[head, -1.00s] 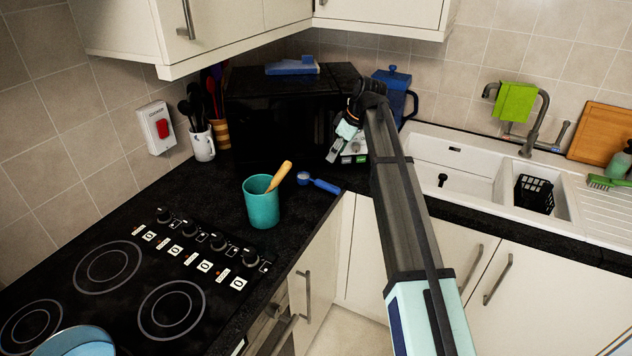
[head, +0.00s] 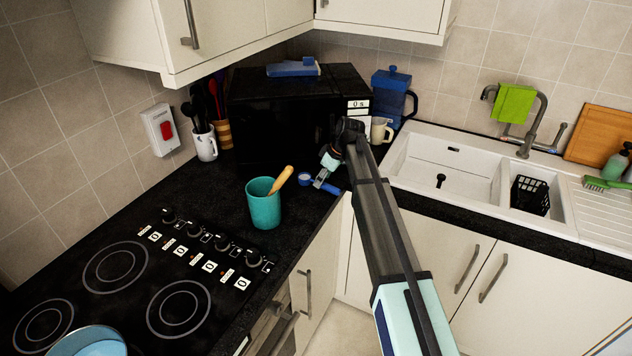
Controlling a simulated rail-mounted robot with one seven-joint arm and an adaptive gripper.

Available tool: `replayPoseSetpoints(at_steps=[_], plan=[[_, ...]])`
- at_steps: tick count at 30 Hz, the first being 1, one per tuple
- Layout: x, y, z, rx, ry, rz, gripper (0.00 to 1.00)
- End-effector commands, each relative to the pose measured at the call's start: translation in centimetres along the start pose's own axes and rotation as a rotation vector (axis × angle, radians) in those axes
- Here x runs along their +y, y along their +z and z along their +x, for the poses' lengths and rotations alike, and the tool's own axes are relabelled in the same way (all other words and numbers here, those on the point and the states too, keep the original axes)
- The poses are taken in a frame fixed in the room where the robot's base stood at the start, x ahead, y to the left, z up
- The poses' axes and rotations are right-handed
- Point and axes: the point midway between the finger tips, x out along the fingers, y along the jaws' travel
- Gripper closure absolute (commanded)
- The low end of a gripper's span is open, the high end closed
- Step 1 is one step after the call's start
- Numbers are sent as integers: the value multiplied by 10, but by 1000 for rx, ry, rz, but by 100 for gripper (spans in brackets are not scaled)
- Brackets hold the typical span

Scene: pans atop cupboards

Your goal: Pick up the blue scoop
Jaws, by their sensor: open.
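The blue scoop (head: 305,179) lies on the black worktop, just right of the teal pot and in front of the microwave. Its round pale-topped bowl is at the left; its blue handle points right and is partly covered by my gripper. My gripper (head: 322,181) points down at the handle, with its jaws open. I cannot tell whether the fingers touch the scoop or straddle the handle.
A teal pot (head: 264,206) with a wooden-handled tool stands close to the left. The microwave (head: 278,120) is behind, with a cream mug (head: 381,131) and a blue jug (head: 391,95) to its right. The sink (head: 440,165) lies further right.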

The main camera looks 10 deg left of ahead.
Motion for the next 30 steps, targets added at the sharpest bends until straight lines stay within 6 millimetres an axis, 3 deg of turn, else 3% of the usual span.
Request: replayPoseSetpoints(at_steps=[6,12,13,17,18,30], plan=[[0,0,22,-1,-1,0,44],[0,0,23,0,0,0,44],[0,0,23,0,0,0,47],[0,0,23,0,0,0,93],[0,0,23,0,0,0,100],[0,-1,22,0,0,0,100]])
